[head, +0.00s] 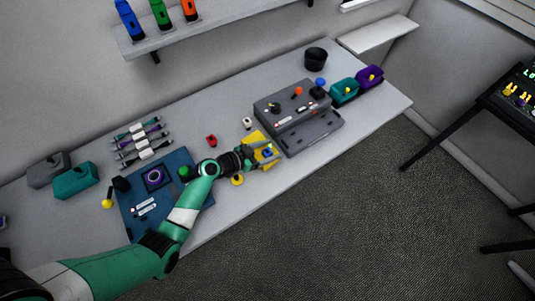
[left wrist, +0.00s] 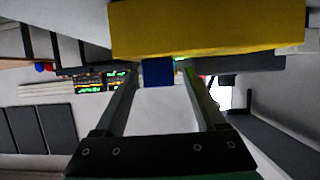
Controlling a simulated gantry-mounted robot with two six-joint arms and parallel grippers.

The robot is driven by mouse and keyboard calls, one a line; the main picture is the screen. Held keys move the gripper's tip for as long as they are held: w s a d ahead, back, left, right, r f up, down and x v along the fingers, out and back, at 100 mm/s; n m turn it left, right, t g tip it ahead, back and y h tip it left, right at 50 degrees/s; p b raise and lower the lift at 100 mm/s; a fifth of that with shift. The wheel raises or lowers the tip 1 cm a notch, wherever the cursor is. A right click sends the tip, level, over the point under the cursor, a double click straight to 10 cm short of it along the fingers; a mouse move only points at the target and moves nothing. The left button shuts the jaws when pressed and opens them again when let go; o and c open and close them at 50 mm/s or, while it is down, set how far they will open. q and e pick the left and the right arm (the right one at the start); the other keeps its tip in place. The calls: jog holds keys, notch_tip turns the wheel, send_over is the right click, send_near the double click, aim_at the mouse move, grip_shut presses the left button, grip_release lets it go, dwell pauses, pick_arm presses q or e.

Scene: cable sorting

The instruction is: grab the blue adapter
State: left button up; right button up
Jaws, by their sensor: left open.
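A small blue block, which looks like the blue adapter (head: 267,152), sits at a yellow bin (head: 254,137) near the table's front edge in the head view. The left wrist view shows the blue block (left wrist: 157,72) between the ends of my left gripper's fingers, with gaps beside it, below the yellow bin (left wrist: 205,28). My left gripper (head: 264,155) is open and reaches the bin; its fingers (left wrist: 161,74) are apart and not closed on the block. The bin is partly hidden by the gripper. My right gripper is not in view.
A grey device (head: 298,115) with knobs stands right of the bin. Teal (head: 344,93) and purple (head: 369,78) bins are at the far right. A small red block (head: 211,140) and a white one (head: 247,123) lie behind my arm. A blue panel (head: 150,205) lies left.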

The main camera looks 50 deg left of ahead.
aim_at(269, 150)
pick_arm(q)
grip_shut()
dwell(0.4)
jog(key=shift+r, duration=0.35)
notch_tip(269, 150, up, 3)
jog(key=shift+f+p, duration=0.2)
jog(key=shift+p, duration=0.55)
jog(key=s+d+r+p, duration=0.4)
jog(key=s+d+r, duration=0.3)
jog(key=s, duration=0.5)
notch_tip(269, 150, up, 3)
jog(key=shift+f+p, duration=0.2)
jog(key=shift+p, duration=0.15)
